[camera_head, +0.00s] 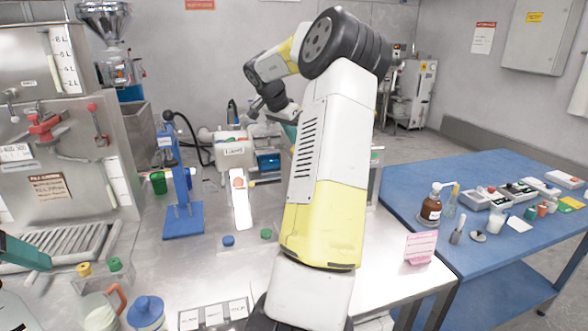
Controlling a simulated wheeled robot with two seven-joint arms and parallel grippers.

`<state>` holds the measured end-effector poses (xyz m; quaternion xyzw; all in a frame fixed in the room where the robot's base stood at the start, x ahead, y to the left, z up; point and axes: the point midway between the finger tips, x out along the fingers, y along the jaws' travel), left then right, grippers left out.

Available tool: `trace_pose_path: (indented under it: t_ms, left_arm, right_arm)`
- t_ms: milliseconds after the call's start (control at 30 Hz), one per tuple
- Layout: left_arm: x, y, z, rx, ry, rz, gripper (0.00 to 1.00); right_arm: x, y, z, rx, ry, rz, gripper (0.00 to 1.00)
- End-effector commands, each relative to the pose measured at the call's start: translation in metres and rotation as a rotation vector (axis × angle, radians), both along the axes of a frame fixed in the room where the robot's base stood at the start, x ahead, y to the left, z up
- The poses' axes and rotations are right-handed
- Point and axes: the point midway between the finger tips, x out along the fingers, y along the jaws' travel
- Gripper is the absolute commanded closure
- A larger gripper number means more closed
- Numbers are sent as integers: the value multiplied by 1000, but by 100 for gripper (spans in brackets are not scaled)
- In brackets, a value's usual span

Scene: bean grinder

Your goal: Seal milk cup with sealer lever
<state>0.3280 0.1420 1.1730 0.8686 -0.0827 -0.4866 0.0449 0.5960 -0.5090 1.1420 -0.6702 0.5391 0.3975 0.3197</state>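A white machine (233,152) with a small label stands at the back middle of the steel counter. In front of it is a white tray or slide (242,212) with a small orange-red round thing (238,182) at its far end; I cannot tell whether this is the milk cup. A blue stand (183,222) with a black-knobbed lever (169,116) is left of it. I cannot tell which lever is the sealer's. My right arm reaches back beside the white machine; its teal gripper (291,130) is mostly hidden. Part of my teal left gripper (22,252) shows at the left edge.
A jug (100,312) and a blue-lidded container (147,312) stand at the front left. A large steel dispenser (60,150) fills the left. A blue table (475,265) with bottles is at right. My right arm hides the counter's middle.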

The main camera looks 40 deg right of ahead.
Motion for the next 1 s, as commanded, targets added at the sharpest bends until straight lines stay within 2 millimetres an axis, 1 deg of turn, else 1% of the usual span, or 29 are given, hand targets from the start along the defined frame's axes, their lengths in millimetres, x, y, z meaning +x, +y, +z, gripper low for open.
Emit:
trace_pose_path:
  t_ms: [200,567,1000]
  left_arm:
    - [0,0,0,0,0,0,29]
    - [0,0,0,0,0,0,29]
    - [0,0,0,0,0,0,29]
  right_arm:
    - [-2,1,-7,0,0,0,100]
    - [-3,1,-8,0,0,0,100]
    - [-5,2,-18,0,0,0,100]
